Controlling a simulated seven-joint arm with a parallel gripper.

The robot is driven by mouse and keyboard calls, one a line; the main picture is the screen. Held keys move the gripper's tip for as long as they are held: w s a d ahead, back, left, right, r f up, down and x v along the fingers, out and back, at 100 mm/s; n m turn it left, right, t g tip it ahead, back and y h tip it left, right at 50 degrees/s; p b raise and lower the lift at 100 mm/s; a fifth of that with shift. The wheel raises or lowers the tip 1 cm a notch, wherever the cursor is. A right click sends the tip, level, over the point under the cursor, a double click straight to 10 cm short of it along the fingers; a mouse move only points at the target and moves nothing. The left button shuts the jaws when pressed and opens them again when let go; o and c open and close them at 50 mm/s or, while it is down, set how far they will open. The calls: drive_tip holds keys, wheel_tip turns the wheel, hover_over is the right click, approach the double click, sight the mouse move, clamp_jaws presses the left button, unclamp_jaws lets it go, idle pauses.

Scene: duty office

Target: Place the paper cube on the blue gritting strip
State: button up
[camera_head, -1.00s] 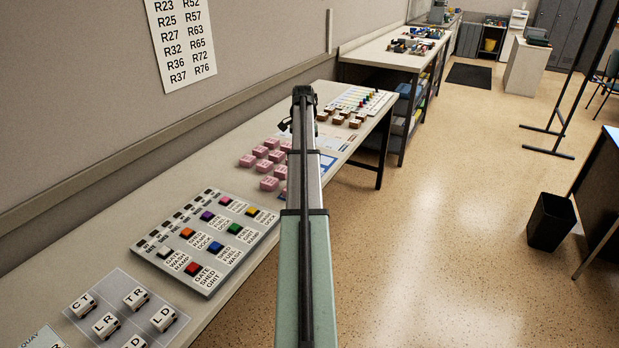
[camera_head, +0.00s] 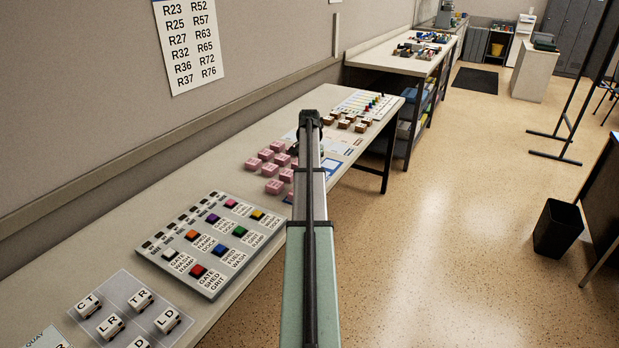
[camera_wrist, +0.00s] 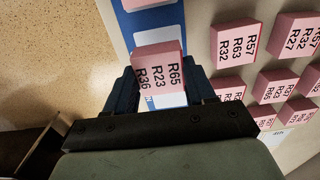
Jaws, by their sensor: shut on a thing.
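My gripper (camera_wrist: 163,92) is shut on a pink cube (camera_wrist: 158,66) with a pale pink top, marked R65, R23 and R36 in the wrist view. The cube is between the two dark fingers, over the blue strip (camera_wrist: 126,32) with white panels. I cannot tell whether the cube touches the strip. In the head view, part of a blue-edged strip (camera_head: 334,164) shows right of my arm. My arm hides the gripper and the held cube there.
Several other pink cubes (camera_wrist: 235,42) stand right of the strip in the wrist view; they also show in the head view (camera_head: 268,170). A button panel (camera_head: 212,247) and lettered blocks (camera_head: 140,299) lie nearer. Brown-based blocks (camera_head: 345,122) stand farther back. Floor lies beyond the table's right edge.

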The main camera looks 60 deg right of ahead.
drive_tip(key=shift+f, duration=1.7)
drive_tip(key=shift+f, duration=0.1)
drive_tip(key=o, duration=1)
drive_tip(key=shift+o, duration=0.2)
wheel_tip(320, 180, up, 12)
drive_tip(key=shift+r, duration=0.15)
